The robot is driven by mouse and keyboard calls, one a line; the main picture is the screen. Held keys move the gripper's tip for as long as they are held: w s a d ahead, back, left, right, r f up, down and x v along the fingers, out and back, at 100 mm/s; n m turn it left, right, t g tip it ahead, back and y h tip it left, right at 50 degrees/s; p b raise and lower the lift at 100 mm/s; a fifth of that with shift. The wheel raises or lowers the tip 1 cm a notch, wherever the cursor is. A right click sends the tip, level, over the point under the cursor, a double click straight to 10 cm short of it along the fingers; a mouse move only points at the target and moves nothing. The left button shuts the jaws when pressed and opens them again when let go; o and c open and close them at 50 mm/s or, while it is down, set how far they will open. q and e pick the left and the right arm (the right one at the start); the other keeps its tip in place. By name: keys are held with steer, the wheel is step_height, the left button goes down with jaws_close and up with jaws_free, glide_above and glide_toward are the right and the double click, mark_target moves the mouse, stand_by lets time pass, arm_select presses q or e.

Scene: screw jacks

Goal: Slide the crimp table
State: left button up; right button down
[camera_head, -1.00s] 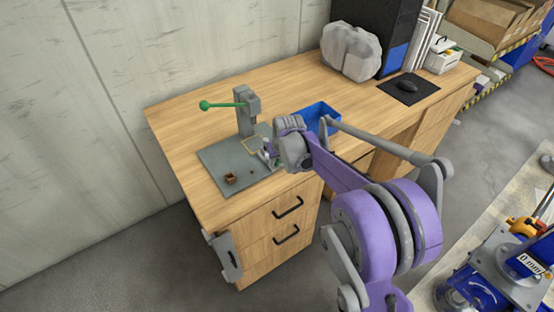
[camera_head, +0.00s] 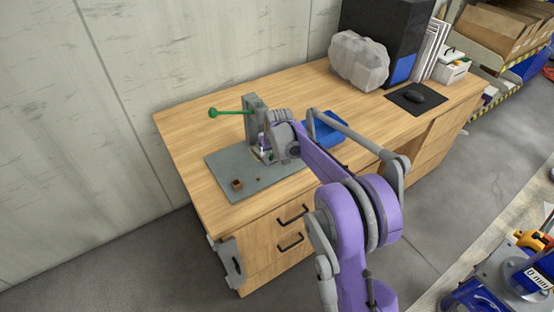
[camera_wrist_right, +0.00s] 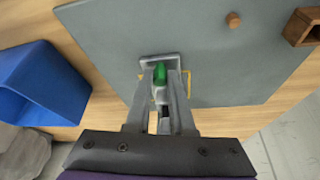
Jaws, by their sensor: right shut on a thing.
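A grey press (camera_head: 250,118) with a green-knobbed lever (camera_head: 214,113) stands on a grey base plate (camera_head: 218,172) on the desk. My right gripper (camera_head: 263,153) is low over the plate, right beside the press. In the right wrist view the gripper (camera_wrist_right: 160,88) is shut on a small green-topped part (camera_wrist_right: 159,73), at a small grey piece I take to be the crimp table (camera_wrist_right: 147,60). A yellow outline (camera_wrist_right: 189,84) shows beside the fingers on the plate. The arm and gripper hide most of the piece in the head view. My left gripper is not in view.
A brown open block (camera_head: 237,185) and a small brown peg (camera_head: 258,178) sit on the plate's front part. A blue bin (camera_head: 328,133) stands just right of my arm. A wrapped grey lump (camera_head: 358,60) and mouse mat (camera_head: 420,98) are farther right.

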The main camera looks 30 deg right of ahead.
steer(key=shift+w+r, duration=0.1)
steer(key=shift+w, duration=0.1)
steer(key=c, duration=1.1)
jaws_free()
steer(key=shift+c, duration=0.2)
steer(key=o, duration=0.4)
steer(key=shift+w, duration=0.1)
steer(key=p+v, duration=0.1)
steer(key=v, duration=0.9)
steer(key=shift+s+r, duration=0.25)
steer(key=shift+r, duration=0.1)
steer(key=shift+a, duration=0.1)
